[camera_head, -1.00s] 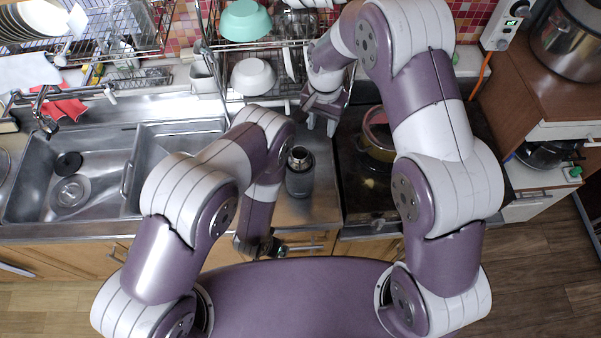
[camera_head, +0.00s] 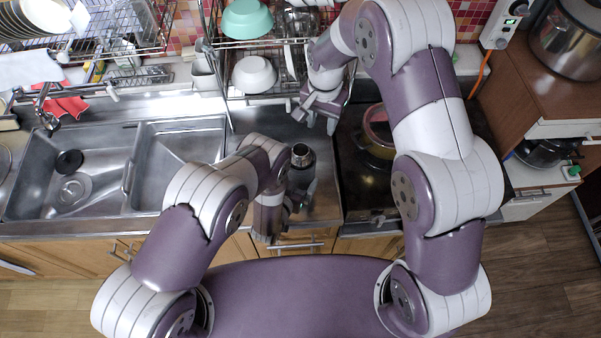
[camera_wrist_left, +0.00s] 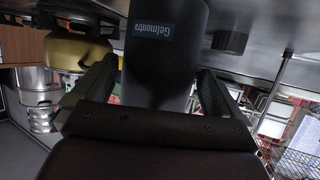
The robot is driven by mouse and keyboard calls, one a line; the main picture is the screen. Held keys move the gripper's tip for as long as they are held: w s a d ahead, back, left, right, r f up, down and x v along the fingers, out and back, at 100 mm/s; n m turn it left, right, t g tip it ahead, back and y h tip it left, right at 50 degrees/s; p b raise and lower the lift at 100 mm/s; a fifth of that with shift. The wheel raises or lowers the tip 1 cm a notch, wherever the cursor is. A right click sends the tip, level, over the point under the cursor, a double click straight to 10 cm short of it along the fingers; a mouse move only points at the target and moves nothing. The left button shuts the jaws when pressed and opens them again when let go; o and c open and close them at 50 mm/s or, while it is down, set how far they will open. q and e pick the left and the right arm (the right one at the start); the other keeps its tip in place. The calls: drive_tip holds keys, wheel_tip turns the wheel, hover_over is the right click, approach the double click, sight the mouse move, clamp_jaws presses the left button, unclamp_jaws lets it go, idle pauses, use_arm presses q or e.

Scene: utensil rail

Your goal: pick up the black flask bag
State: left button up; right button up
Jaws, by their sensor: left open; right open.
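The black flask bag (camera_head: 301,176) stands upright on the steel counter right of the sink, with the flask's dark open top showing. In the left wrist view the black flask bag (camera_wrist_left: 166,50), with a white "Gelmontra" label, lies between the two fingers of my left gripper (camera_wrist_left: 153,88). These fingers are open, with gaps showing on both sides. In the head view my left gripper (camera_head: 297,199) is at the bag's near side, partly hidden by its own wrist. My right gripper (camera_head: 318,112) is open and empty behind the bag, near the dish rack.
A double sink (camera_head: 130,165) lies to the left. A dish rack (camera_head: 235,80) with a white bowl (camera_head: 253,75) and a teal bowl (camera_head: 246,19) stands behind. A stove with a yellow pot (camera_head: 376,140) is to the right, close to my right arm.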

use_arm(q)
drive_tip(key=shift+x, duration=1.1)
drive_tip(key=shift+s, duration=0.1)
drive_tip(key=c, duration=0.8)
